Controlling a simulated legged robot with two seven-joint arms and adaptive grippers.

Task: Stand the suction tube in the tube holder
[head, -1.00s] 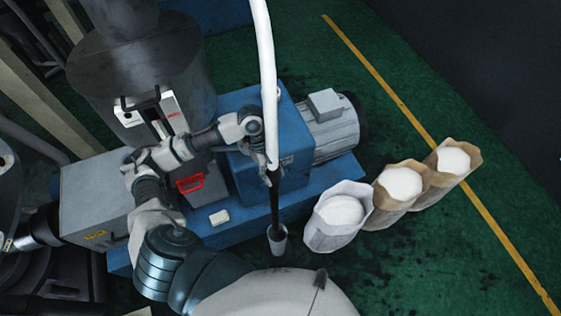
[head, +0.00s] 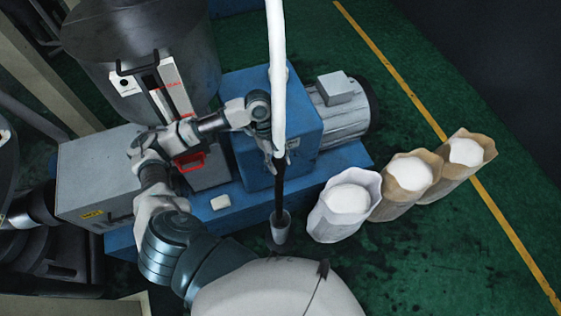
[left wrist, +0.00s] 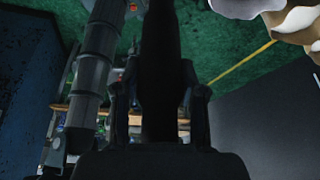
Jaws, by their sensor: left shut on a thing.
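The suction tube has a white upper hose (head: 277,60) and a dark lower pipe (head: 279,190), and stands nearly upright in the head view. My left gripper (head: 275,150) is shut on it, around where white meets dark. In the left wrist view the dark pipe (left wrist: 160,60) runs between the fingers of my left gripper (left wrist: 160,105). The tube holder, a small grey cup (head: 281,230), is on the floor beside the blue base. The pipe's lower end meets the cup's mouth; I cannot tell how deep it sits. My right gripper is out of view.
Several bags of white material stand to the right of the holder, the nearest being a white bag (head: 336,222). A blue machine base (head: 222,220) with a motor (head: 345,125) lies behind it. A grey hopper (head: 130,55) is at the upper left. Green floor is clear beyond the bags.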

